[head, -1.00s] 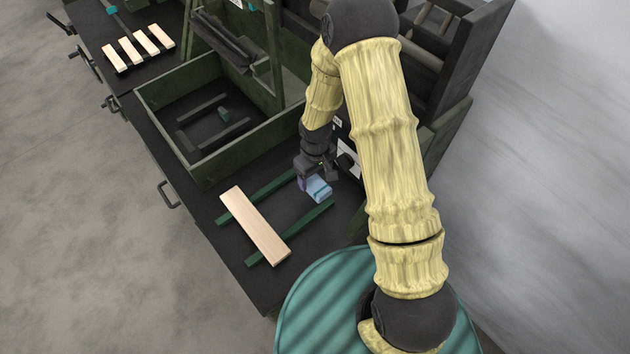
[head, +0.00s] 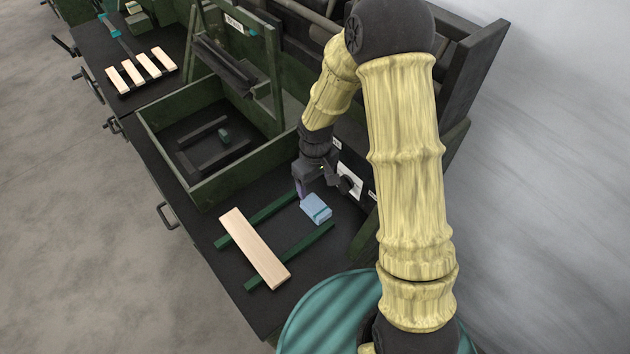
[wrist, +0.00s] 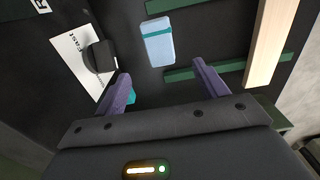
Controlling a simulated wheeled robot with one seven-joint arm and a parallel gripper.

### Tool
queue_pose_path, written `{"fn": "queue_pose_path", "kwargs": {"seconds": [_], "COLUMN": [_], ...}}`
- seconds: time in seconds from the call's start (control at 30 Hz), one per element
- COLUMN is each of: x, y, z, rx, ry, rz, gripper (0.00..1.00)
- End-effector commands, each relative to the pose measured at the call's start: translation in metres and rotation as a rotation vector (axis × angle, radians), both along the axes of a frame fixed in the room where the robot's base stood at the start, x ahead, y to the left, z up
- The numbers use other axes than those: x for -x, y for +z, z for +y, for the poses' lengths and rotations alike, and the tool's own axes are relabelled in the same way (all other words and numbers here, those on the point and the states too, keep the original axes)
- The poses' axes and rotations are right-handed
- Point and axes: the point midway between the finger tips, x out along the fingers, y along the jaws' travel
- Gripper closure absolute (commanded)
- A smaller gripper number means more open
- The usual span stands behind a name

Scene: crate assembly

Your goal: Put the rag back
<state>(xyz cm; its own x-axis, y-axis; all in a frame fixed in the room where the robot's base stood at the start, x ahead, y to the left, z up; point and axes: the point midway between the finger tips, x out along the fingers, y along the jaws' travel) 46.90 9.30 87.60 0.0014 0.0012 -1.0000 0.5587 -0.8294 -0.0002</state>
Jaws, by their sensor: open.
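The rag (head: 316,208) is a folded light-blue cloth with a teal stripe. It lies on the dark bench top between the right ends of two green strips (head: 258,221). It also shows in the wrist view (wrist: 157,50), lying flat ahead of the fingers. My gripper (head: 318,188) is open and empty, just above and behind the rag and apart from it. In the wrist view its two purple fingers (wrist: 160,76) are spread wide, with bare bench between them.
A pale wooden board (head: 254,248) lies across the green strips. A green open crate (head: 200,192) holding dark bars stands behind them. A white label (wrist: 78,60) and a dark knob (wrist: 100,56) are close to the left finger. Several pale slats (head: 142,68) lie far left.

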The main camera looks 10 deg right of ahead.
Motion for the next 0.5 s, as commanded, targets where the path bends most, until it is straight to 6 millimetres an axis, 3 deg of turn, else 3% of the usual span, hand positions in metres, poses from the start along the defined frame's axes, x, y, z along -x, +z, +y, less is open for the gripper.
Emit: {"fn": "queue_pose_path", "kwargs": {"seconds": [0.23,0.5], "x": [0.003,0.030], "y": [0.012,0.067], "z": [-0.007,-0.040], "rx": [0.003,0.007], "ry": [-0.030,-0.191], "rz": [-0.013,-0.079], "gripper": [0.28,0.28]}}
